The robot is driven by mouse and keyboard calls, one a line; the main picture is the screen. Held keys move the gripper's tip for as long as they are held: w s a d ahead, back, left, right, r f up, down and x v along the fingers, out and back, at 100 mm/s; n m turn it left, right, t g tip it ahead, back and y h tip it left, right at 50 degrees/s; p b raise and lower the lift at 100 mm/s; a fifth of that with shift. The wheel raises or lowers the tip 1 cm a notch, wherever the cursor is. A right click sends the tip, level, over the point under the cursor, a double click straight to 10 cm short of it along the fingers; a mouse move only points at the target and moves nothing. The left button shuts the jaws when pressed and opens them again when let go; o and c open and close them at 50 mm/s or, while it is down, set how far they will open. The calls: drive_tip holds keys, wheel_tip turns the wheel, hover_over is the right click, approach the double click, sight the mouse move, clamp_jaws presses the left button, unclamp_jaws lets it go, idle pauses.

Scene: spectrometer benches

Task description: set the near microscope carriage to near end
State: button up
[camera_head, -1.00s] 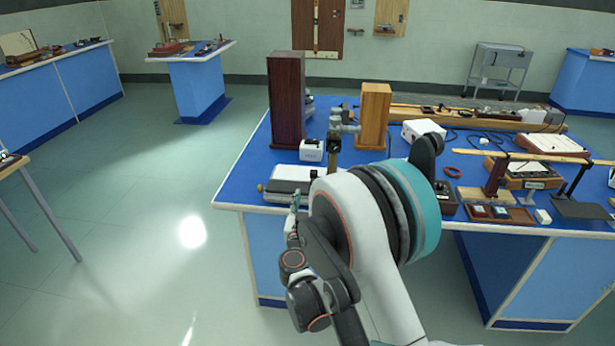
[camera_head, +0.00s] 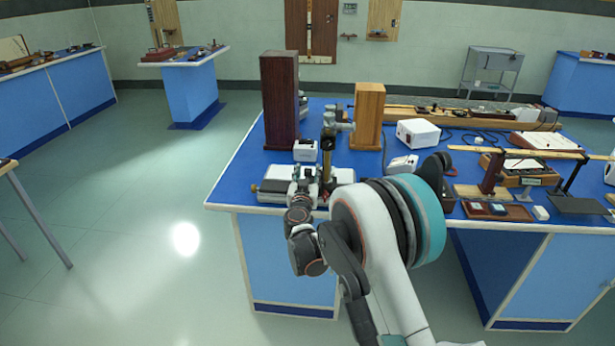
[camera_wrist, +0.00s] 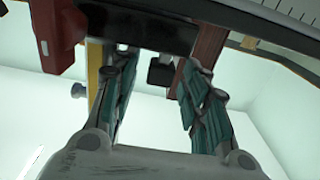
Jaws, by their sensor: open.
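The near microscope (camera_head: 328,152), an upright brass and dark tube with a grey head, stands on a pale, long base (camera_head: 274,181) at the bench's front left. My gripper (camera_head: 305,174) is at the front of this base, just left of the tube, partly overlapping the base in the head view. In the wrist view my gripper (camera_wrist: 158,70) has its two fingers apart with open room between them. A small black block (camera_wrist: 161,71) shows between the fingertips, below a larger dark part (camera_wrist: 138,28). I cannot tell whether the fingers touch either. The carriage's grip point is unclear.
A tall dark wooden box (camera_head: 279,100) and a lighter wooden box (camera_head: 369,115) stand behind the microscope. A small white device (camera_head: 304,151) is just behind the base. Trays, stands and a ruler crowd the bench's right.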

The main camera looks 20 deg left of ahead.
clamp_jaws()
drive_tip(key=s+a, duration=0.1)
drive_tip(key=a, duration=0.3)
drive_tip(key=s+a, duration=0.1)
drive_tip(key=a, duration=0.4)
drive_tip(key=s+a, duration=0.1)
drive_tip(key=a, duration=0.4)
drive_tip(key=shift+s+b, duration=0.15)
drive_tip(key=shift+b, duration=0.15)
drive_tip(key=shift+s+a, duration=0.15)
drive_tip(key=shift+a, duration=0.25)
drive_tip(key=shift+r, duration=0.1)
unclamp_jaws()
drive_tip(key=shift+a, duration=0.2)
drive_tip(key=shift+d, duration=0.1)
